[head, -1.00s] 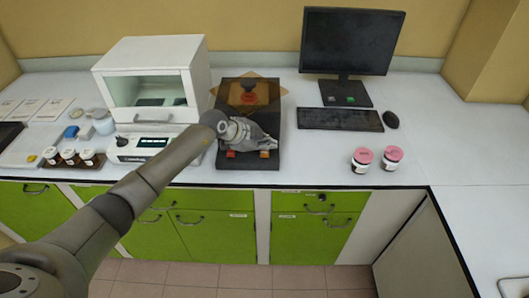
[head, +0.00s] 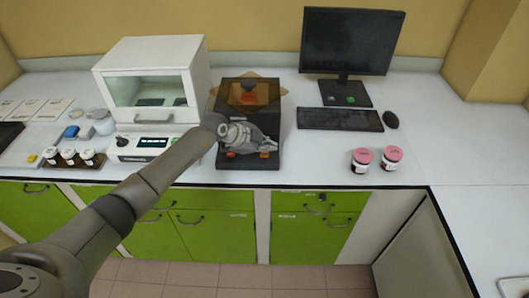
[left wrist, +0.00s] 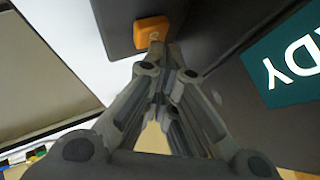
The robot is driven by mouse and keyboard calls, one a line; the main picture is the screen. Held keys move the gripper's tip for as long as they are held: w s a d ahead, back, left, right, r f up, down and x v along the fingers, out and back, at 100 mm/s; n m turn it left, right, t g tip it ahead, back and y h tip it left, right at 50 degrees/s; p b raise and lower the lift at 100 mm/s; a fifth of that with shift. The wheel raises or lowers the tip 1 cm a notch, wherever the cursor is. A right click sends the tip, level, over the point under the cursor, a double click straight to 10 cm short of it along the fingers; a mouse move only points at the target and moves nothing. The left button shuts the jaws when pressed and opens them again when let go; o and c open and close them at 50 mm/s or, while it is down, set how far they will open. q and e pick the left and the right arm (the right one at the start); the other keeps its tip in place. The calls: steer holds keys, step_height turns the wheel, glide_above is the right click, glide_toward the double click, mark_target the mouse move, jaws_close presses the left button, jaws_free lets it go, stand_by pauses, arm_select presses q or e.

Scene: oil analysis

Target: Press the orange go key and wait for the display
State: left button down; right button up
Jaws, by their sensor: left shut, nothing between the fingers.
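The dark analyser (head: 228,128) stands in the middle of the bench, right of the white cabinet. The orange key (head: 264,156) is on its front; it also shows in the left wrist view (left wrist: 153,33). My left gripper (head: 266,146) is over the analyser's front, shut and empty. In the left wrist view its fingertips (left wrist: 164,46) meet the lower edge of the key; I cannot tell whether they press it. The teal display (left wrist: 288,58) shows light letters upside down, ending in "DY"; the rest is cut off. My right gripper is not in view.
The white cabinet (head: 118,58) stands close left of the analyser. A monitor (head: 350,40), keyboard (head: 340,119) and mouse (head: 390,119) are to the right. Two pink-lidded jars (head: 362,166) stand near the front edge.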

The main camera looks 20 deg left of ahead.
mark_target(267, 154)
arm_select(q)
steer(key=shift+f, duration=0.5)
stand_by(0.6)
steer(key=shift+r+p, duration=0.95)
steer(key=shift+p, duration=0.15)
step_height(267, 154, up, 5)
steer(key=p, duration=0.5)
steer(key=shift+r+p, duration=0.1)
steer(key=shift+p, duration=0.3)
